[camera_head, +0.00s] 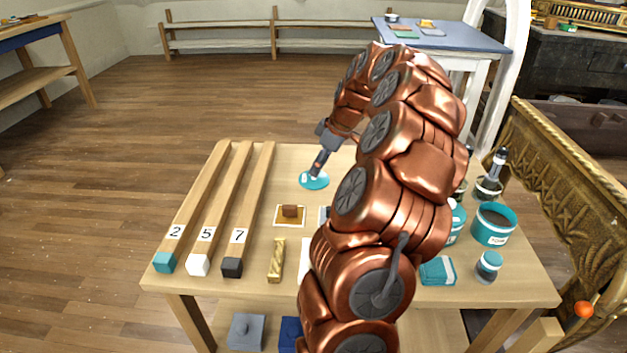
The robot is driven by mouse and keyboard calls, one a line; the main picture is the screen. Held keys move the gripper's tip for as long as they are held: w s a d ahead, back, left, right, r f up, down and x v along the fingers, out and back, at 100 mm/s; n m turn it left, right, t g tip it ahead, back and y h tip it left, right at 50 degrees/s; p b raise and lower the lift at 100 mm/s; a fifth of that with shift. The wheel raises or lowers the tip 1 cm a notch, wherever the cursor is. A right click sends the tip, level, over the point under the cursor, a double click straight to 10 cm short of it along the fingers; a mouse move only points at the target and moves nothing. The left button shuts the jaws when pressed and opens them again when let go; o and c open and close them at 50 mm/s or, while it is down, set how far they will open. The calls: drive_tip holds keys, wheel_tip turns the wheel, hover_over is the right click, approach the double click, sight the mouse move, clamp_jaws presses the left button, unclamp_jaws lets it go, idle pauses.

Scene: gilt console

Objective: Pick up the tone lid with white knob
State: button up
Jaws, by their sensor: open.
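A round teal lid (320,184) lies flat near the back of the wooden table (340,150), and a small pale spot on it may be its white knob, partly hidden. My gripper (315,172) points down at this lid from just above. Its fingertips are at or close to the lid's middle; I cannot tell whether they touch it. The fingers are small in this view, open, and nothing is seen lifted in them. My copper-coloured arm crosses the picture and hides the table's middle.
Three wooden bars marked 2, 5 (206,234) and 7 lie at left. A brown block on a tile (290,213) and a gold piece (276,260) are nearer the front. A teal tin (494,224), a small jar (489,266) and dark bottles (490,186) stand at right, beside a gilt panel (560,200).

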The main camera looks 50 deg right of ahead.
drive_tip(key=x, duration=0.3)
drive_tip(key=shift+d+f, duration=0.1)
drive_tip(key=shift+f, duration=0.15)
drive_tip(key=shift+c, duration=0.3)
drive_tip(key=shift+s, duration=0.1)
clamp_jaws()
